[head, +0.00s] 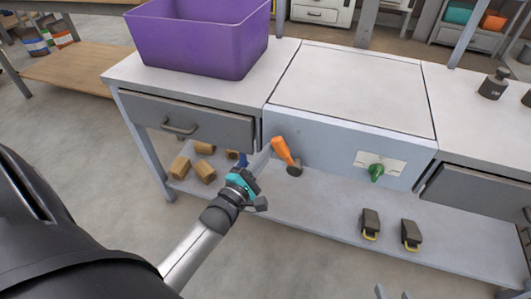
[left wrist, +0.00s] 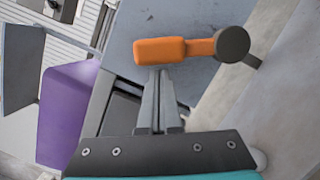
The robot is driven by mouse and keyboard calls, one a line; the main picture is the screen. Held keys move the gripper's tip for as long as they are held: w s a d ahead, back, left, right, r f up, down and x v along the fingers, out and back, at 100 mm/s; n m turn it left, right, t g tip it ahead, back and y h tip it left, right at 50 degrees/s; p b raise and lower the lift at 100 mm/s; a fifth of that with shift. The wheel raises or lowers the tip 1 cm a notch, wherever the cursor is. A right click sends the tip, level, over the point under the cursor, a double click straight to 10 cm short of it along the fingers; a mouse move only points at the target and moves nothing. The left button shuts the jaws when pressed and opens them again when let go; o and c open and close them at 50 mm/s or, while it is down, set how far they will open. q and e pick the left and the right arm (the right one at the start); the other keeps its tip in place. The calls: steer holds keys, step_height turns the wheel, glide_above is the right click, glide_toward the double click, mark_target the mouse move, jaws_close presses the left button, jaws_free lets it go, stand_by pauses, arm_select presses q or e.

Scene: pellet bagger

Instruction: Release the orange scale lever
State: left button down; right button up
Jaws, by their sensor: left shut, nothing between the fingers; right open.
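The orange scale lever (head: 283,151) is on the front face of the grey-blue scale cabinet (head: 330,135), tilted with its free end up and to the left of its dark round pivot. In the left wrist view the lever (left wrist: 160,50) lies across the picture, with the pivot (left wrist: 232,44) on the right. My left gripper (head: 265,153) is shut and empty. Its fingertips (left wrist: 157,72) are at the edge of the handle's free end; I cannot tell whether they touch it. My right gripper (head: 392,292) is open, only its fingertips showing at the bottom edge.
A green knob (head: 376,172) on a white plate is right of the lever. A purple bin (head: 205,40) stands on the left counter above a drawer (head: 185,122). Wooden blocks (head: 203,171) and two dark pedals (head: 370,224) are on the low shelf. The cabinet top is clear.

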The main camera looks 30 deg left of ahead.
mark_target(279, 147)
steer(key=shift+s+d+g+h+p, duration=1.1)
steer(key=shift+s+d+g+p, duration=0.3)
steer(key=shift+s+d+g, duration=1.1)
arm_select(q)
steer(key=d+r+m+p, duration=0.1)
steer(key=m+p, duration=0.1)
steer(key=d+r+m+g+p, duration=0.1)
steer(key=d+r+m+p, duration=0.1)
steer(key=m+p, duration=0.1)
steer(key=shift+w, duration=0.4)
steer(key=d+m+p, duration=0.2)
steer(key=m+p, duration=0.1)
steer(key=w+d+m+g+p, duration=0.1)
steer(key=shift+d+r+m+p, duration=0.3)
steer(key=shift+d+r+p, duration=0.05)
steer(key=shift+r+p, duration=0.05)
steer(key=shift+d+m+g+p, duration=0.3)
steer(key=shift+d+m+p, duration=0.05)
steer(key=shift+d+m, duration=0.25)
steer(key=shift+w+d+f, duration=0.15)
steer(key=shift+w+d, duration=0.05)
steer(key=shift+d, duration=0.25)
arm_select(e)
steer(key=s+d+f+g, duration=0.1)
steer(key=s+f, duration=0.3)
steer(key=f, duration=0.6)
steer(key=s+d+f, duration=0.4)
steer(key=f, duration=0.5)
steer(key=shift+f+g+h, duration=0.35)
steer(key=shift+g+h, duration=0.05)
